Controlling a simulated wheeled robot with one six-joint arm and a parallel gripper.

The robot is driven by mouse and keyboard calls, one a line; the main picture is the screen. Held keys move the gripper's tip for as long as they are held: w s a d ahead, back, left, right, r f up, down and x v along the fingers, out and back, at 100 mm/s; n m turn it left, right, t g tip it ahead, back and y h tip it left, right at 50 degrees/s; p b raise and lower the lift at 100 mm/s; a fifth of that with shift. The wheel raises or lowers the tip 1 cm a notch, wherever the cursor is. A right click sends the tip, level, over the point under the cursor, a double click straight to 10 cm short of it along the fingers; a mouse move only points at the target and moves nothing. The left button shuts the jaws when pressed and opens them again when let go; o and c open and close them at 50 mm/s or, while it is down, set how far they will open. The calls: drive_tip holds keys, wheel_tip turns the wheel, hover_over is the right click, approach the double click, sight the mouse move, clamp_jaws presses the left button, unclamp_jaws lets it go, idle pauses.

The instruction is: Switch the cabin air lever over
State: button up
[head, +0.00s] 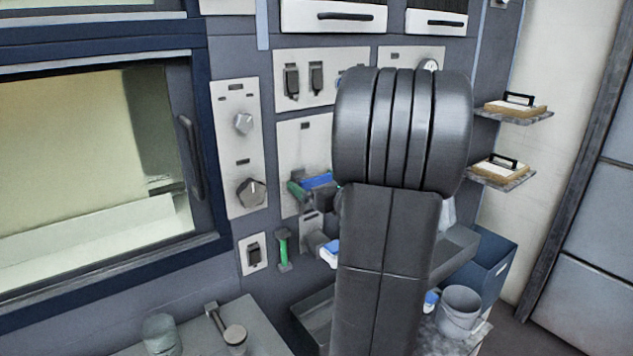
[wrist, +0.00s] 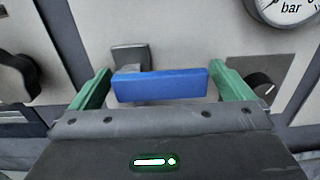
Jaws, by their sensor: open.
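The lever has a blue bar handle (wrist: 160,86) on a grey metal mount (wrist: 130,56) fixed to a pale panel. In the wrist view the bar lies nearly level between the two green fingers of my gripper (wrist: 160,76), with a gap at each end. My gripper is open and holds nothing. In the head view the blue handle (head: 317,181) shows beside one green finger, left of my dark arm, which hides the rest of the gripper and part of the panel. No label on the lever is readable.
A black knob (wrist: 18,75) is at left, a gauge marked bar (wrist: 287,8) at upper right and a dark dial (wrist: 262,88) at right. Below the lever hangs a green-handled part (head: 283,248). A windowed door (head: 90,160) stands at left, shelves (head: 515,117) at right.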

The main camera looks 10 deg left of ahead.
sight(296, 170)
drive_tip(key=c, duration=1.3)
drive_tip(key=shift+n+b, duration=0.4)
drive_tip(key=shift+b, duration=0.2)
drive_tip(key=n+b, duration=0.1)
drive_tip(key=b, duration=0.1)
drive_tip(key=n+b, duration=0.1)
drive_tip(key=shift+s+a+r+n+b, duration=0.1)
drive_tip(key=shift+s+r+n+b, duration=0.1)
drive_tip(key=shift+n+b, duration=0.2)
drive_tip(key=n+b, duration=0.1)
drive_tip(key=b, duration=0.1)
drive_tip(key=n+b, duration=0.2)
drive_tip(key=r+n+b, duration=0.1)
drive_tip(key=n+b, duration=0.1)
drive_tip(key=shift+s+a+r+b, duration=0.1)
drive_tip(key=shift+s+a+b, duration=0.2)
drive_tip(key=shift+b, duration=0.1)
drive_tip(key=n+b, duration=0.1)
drive_tip(key=b, duration=0.1)
drive_tip(key=n+b, duration=0.1)
drive_tip(key=n, duration=0.1)
drive_tip(key=n+b, duration=0.2)
drive_tip(key=shift+s+a+r+b, duration=0.25)
drive_tip(key=shift+s+a+b, duration=0.05)
drive_tip(key=shift+a, duration=0.1)
drive_tip(key=n+b, duration=0.4)
drive_tip(key=shift+s+a+r+b, duration=0.3)
drive_tip(key=shift+s+a+b, duration=0.05)
drive_tip(key=shift+s+b, duration=0.05)
drive_tip(key=shift+n, duration=0.3)
